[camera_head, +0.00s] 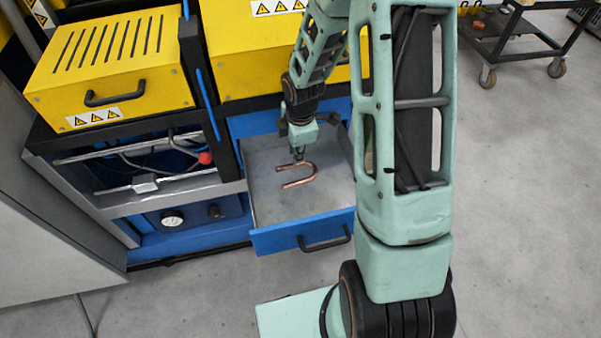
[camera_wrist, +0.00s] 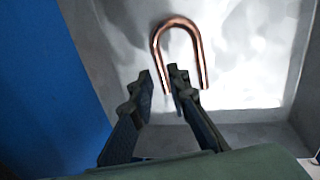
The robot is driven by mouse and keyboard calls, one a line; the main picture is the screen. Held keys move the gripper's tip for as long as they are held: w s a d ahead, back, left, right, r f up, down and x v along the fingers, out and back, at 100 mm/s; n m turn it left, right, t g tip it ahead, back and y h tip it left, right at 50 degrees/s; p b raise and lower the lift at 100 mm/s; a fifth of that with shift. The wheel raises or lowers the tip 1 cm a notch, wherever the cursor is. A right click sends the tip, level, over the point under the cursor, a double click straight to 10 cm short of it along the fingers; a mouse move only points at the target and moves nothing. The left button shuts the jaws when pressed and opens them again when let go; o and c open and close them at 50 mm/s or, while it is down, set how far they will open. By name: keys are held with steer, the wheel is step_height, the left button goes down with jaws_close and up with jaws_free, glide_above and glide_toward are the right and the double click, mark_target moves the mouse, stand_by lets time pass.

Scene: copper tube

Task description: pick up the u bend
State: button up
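The copper u bend (camera_head: 300,182) lies in the open blue drawer, its curve to the right in the head view. In the wrist view the u bend (camera_wrist: 177,21) has its curve at the top and its two legs pointing down toward my gripper. My gripper (camera_head: 298,157) is over the drawer at the u bend's far leg. In the wrist view my gripper (camera_wrist: 161,76) is open, with the left leg showing in the gap between the fingertips. I cannot tell whether the fingers are level with the leg or above it. Neither finger clearly touches it.
The drawer's front panel (camera_head: 303,233) with a black handle faces the near side. Drawer walls surround the u bend, with bare grey floor around it. A yellow machine (camera_head: 110,65) and a blue-framed bench stand left. A wheeled cart (camera_head: 520,40) is far right.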

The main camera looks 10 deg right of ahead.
mark_target(296, 165)
steer(key=shift+w+d+f+b, duration=0.1)
steer(key=shift+w+f, duration=0.15)
steer(key=shift+f, duration=0.7)
steer(key=shift+w+a+f+b, duration=0.1)
steer(key=shift+w+f+b, duration=0.1)
steer(key=shift+f, duration=0.7)
steer(key=shift+w+d+f+b, duration=0.1)
steer(key=shift+w+f, duration=0.15)
steer(key=shift+f, duration=0.7)
steer(key=shift+c, duration=0.4)
jaws_close()
